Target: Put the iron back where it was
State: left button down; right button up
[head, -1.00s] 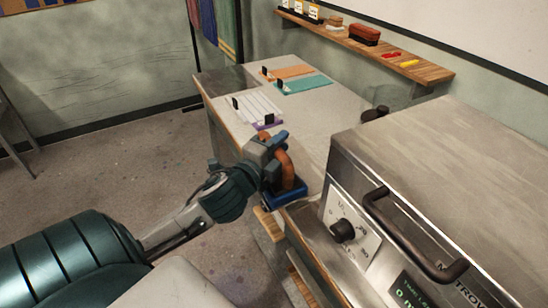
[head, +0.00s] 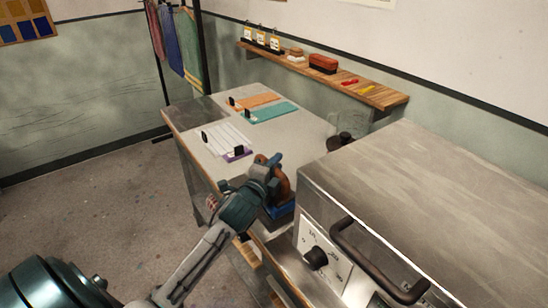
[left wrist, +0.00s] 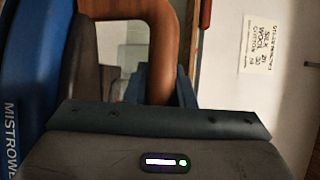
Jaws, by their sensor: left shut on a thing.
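The iron has a blue body (head: 279,211) and a brown arched handle (head: 285,187). It is at the front edge of the grey-topped table (head: 215,163), just left of the steel machine. My left gripper (head: 268,172) is shut on the handle. I cannot tell whether the iron's base touches the table. In the left wrist view the brown handle (left wrist: 155,45) lies between my fingers, and the blue body (left wrist: 28,100) with white lettering fills the left side. My right gripper is not in view.
A steel machine (head: 395,165) with a dark bar handle stands close on the right. Orange (head: 255,101), teal (head: 270,113) and white (head: 222,143) cloths with black tags lie on the table. A wooden wall shelf (head: 340,76) holds several small items.

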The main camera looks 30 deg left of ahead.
pick_arm(q)
jog(key=shift+f, duration=0.1)
jog(key=shift+f, duration=0.1)
jog(key=c, duration=1.2)
grip_release()
jog(key=shift+f, duration=0.15)
jog(key=shift+c, duration=0.2)
jog(key=shift+s, duration=0.1)
jog(key=s+d+b, duration=0.1)
jog(key=s+b, duration=0.2)
jog(key=s, duration=0.9)
jog(key=shift+d, duration=0.15)
jog(key=shift+w, duration=0.1)
